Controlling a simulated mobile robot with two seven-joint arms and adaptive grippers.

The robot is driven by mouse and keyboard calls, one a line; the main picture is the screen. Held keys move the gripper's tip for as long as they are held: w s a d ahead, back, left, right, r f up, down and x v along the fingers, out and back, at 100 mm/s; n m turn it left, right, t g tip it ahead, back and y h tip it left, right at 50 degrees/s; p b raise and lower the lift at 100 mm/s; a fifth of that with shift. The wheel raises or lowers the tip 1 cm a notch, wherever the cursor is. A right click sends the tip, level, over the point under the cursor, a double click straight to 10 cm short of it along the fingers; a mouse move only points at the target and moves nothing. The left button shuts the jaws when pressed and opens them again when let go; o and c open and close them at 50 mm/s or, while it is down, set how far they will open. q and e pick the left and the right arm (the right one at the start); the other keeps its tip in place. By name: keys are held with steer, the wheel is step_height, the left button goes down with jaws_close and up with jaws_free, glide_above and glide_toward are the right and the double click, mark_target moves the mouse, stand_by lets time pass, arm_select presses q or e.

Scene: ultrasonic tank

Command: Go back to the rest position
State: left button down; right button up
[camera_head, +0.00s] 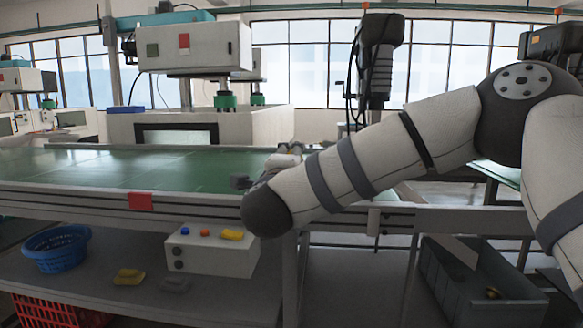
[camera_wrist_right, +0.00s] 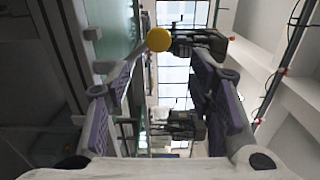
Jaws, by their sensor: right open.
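My right arm comes in from the right in the head view, its dark rounded joint in front of the conveyor table's edge. Only a small part of my right gripper (camera_head: 242,182) shows there, just above the green conveyor surface (camera_head: 130,166); the rest is hidden by the arm. In the right wrist view my right gripper (camera_wrist_right: 165,78) has its two purple-padded fingers wide apart, with nothing held between them. My left gripper is not in view.
A yellow round thing (camera_wrist_right: 159,39) shows beyond the fingers. A blue basket (camera_head: 57,250) and red crate (camera_head: 45,312) are lower left. A grey bin (camera_head: 470,295) stands lower right.

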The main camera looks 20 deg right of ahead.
steer(key=shift+s+a, duration=0.35)
steer(key=shift+s, duration=0.2)
